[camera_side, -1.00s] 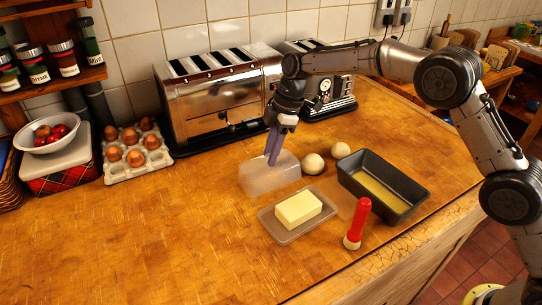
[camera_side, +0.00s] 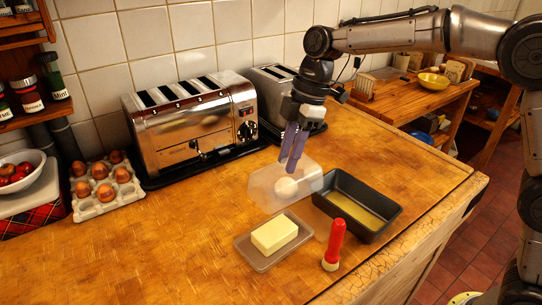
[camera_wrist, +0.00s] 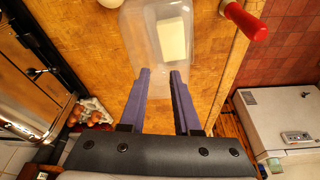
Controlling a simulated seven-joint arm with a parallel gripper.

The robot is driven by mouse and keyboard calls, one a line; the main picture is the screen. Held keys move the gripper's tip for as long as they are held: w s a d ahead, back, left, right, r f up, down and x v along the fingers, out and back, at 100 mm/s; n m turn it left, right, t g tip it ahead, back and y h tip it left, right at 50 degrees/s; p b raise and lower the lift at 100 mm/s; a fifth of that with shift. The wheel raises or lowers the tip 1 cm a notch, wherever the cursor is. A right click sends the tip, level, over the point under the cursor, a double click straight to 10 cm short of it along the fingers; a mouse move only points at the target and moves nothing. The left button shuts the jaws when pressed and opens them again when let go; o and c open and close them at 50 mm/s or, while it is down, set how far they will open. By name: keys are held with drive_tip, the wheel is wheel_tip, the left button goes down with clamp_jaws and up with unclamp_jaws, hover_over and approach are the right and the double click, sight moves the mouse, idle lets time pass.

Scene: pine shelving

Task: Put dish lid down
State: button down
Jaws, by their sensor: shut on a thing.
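My gripper (camera_side: 291,168) is shut on the dish lid (camera_side: 262,190), a clear box-shaped cover, gripping it at the top. The lid appears to be held above the counter, behind the butter dish. A pale ball shows through it in the side view. The butter dish (camera_side: 243,252) is a flat translucent tray with a yellow block of butter (camera_side: 274,235) on it, uncovered from above in the side view. In the wrist view, the lid (camera_wrist: 135,32) lies beyond my gripper's fingertips (camera_wrist: 160,72), and the butter (camera_wrist: 172,40) shows through it.
A dark loaf tin (camera_side: 385,229) with yellow contents stands just right of the lid. A red-handled tool (camera_side: 336,242) stands right of the butter dish. Toasters (camera_side: 190,125) line the wall. An egg tray (camera_side: 95,205) is at left. The counter's left front is clear.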

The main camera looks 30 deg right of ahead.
sight(276, 182)
drive_tip(key=shift+s+d+r, duration=0.1)
drive_tip(key=shift+s+r, duration=0.05)
drive_tip(key=shift+s, duration=0.25)
drive_tip(key=shift+s+a, duration=0.2)
drive_tip(key=shift+a, duration=0.1)
drive_tip(key=shift+n, duration=0.5)
drive_tip(key=a, duration=0.1)
drive_tip(key=a+f, duration=0.2)
drive_tip(key=shift+s+a, duration=0.25)
drive_tip(key=shift+s, duration=0.1)
drive_tip(key=shift+s+d+f+x, duration=0.1)
drive_tip(key=shift+d+x, duration=0.3)
drive_tip(key=shift+x, duration=1.2)
drive_tip(key=shift+s+d+f+x, duration=0.15)
drive_tip(key=shift+d+x, duration=0.2)
drive_tip(key=shift+x, duration=1.3)
drive_tip(key=shift+d+f+x, duration=0.1)
drive_tip(key=shift+d+x, duration=0.3)
drive_tip(key=shift+x, duration=1.2)
drive_tip(key=shift+f, duration=0.15)
drive_tip(key=c, duration=0.6)
unclamp_jaws()
